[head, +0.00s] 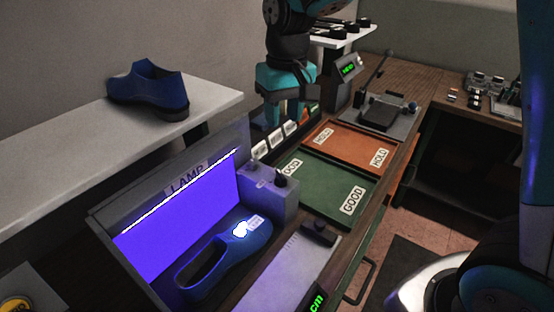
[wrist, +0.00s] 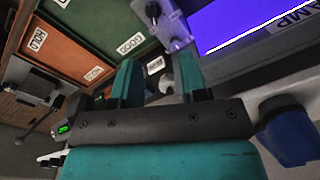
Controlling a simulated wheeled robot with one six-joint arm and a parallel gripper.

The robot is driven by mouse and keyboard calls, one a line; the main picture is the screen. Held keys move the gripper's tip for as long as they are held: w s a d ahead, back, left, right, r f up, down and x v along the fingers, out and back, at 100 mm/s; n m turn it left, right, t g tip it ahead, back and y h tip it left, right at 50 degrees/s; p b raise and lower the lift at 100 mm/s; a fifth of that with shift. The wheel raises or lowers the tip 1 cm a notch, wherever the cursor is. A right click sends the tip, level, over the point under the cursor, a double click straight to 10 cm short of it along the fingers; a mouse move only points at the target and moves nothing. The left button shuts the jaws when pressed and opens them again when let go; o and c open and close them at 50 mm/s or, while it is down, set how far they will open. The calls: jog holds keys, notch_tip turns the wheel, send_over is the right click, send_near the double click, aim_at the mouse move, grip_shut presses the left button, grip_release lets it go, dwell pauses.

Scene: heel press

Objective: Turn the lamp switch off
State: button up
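The lamp box (head: 120,215) glows bright violet inside, so its light is on. A grey switch box (head: 285,197) stands at its right end, with a dark knob (head: 280,181) and a small lever (head: 253,166) on it. In the wrist view the switch box (wrist: 172,28) is beyond the fingertips, at the top, with the lit lamp (wrist: 240,22) to its right. My gripper (head: 285,118) hangs above and behind the switch box, apart from it. The wrist view shows its two fingers (wrist: 157,78) spread with nothing held between them.
A blue shoe (head: 222,258) with a lit patch lies under the lamp. Another blue shoe (head: 148,90) stands on the white shelf (head: 60,160). A green GOOD tray (head: 325,205) and an orange HOLD tray (head: 350,140) lie right of the switch box. Small labelled cards (head: 275,140) stand below my gripper.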

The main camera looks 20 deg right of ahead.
aim_at(280, 173)
jog(key=shift+m, duration=0.4)
jog(key=w+f+p, duration=0.1)
jog(key=f, duration=0.5)
jog(key=w+f+p, duration=0.1)
jog(key=f+p, duration=0.1)
jog(key=f, duration=0.4)
jog(key=f+p, duration=0.1)
jog(key=f, duration=0.4)
jog(key=shift+w+d+f+p, duration=0.3)
jog(key=shift+w+f, duration=0.1)
grip_shut()
jog(key=shift+a, duration=0.1)
